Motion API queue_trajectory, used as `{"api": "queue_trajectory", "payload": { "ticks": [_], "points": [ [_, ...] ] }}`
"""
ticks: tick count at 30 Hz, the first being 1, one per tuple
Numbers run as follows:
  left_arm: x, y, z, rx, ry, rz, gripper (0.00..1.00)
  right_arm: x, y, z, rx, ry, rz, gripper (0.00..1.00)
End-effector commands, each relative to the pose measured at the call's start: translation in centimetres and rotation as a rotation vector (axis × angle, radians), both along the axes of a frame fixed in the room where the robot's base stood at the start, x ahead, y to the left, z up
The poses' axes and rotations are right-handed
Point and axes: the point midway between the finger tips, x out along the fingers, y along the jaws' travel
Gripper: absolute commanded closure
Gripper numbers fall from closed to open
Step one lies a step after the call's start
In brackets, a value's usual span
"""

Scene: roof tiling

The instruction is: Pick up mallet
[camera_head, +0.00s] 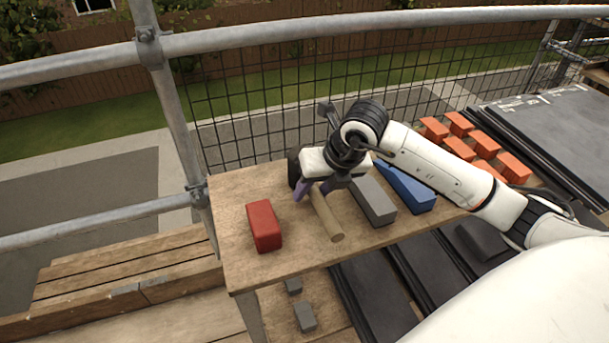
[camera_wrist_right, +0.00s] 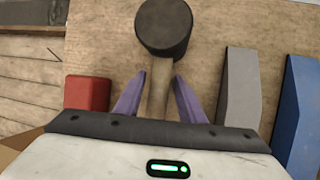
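The mallet's light wooden handle (camera_head: 327,216) lies on the wooden table, pointing toward the table's front edge. Its dark round head (camera_wrist_right: 164,28) shows at the top of the right wrist view and is mostly behind my gripper in the head view. My right gripper (camera_head: 311,190) is over the handle near the head. In the right wrist view its purple fingers (camera_wrist_right: 159,92) stand on either side of the handle, with a small gap on each side, so it is open. My left gripper is not in view.
A red block (camera_head: 264,226) lies left of the handle. A grey block (camera_head: 373,201) and a blue block (camera_head: 407,188) lie to its right. Scaffold rails and mesh stand behind the wooden table (camera_head: 237,262). Several orange blocks (camera_head: 459,148) lie further right.

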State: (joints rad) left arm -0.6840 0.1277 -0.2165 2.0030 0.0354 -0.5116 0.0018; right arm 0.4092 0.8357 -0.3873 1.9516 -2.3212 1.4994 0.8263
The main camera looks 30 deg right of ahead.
Motion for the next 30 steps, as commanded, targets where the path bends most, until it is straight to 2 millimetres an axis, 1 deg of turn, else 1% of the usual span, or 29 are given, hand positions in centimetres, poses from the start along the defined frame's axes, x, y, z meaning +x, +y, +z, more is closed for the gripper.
{"api": "queue_trajectory", "payload": {
  "ticks": [1, 3, 6, 16, 19, 20, 30],
  "points": [
    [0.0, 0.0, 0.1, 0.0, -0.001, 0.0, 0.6, 0.0, 0.0, 0.0, 0.001, 0.0, 0.0, 0.73],
    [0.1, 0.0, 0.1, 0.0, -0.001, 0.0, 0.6, 0.0, 0.0, 0.0, 0.001, 0.001, 0.001, 0.85],
    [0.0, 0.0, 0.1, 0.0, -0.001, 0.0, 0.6, 0.0, 0.0, 0.0, 0.001, 0.001, 0.001, 1.0],
    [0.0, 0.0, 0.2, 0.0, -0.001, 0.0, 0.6, 0.1, 0.0, 0.3, 0.001, -0.005, -0.001, 1.0],
    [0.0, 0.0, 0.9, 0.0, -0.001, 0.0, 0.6, 0.1, 0.0, 1.0, 0.002, -0.006, -0.001, 1.0],
    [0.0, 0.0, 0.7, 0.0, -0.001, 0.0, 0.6, 0.2, 0.0, 1.3, 0.001, -0.008, 0.0, 1.0],
    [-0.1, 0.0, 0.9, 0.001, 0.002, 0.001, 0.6, 0.2, 0.0, 7.8, 0.001, -0.011, 0.0, 1.0]
  ]
}}
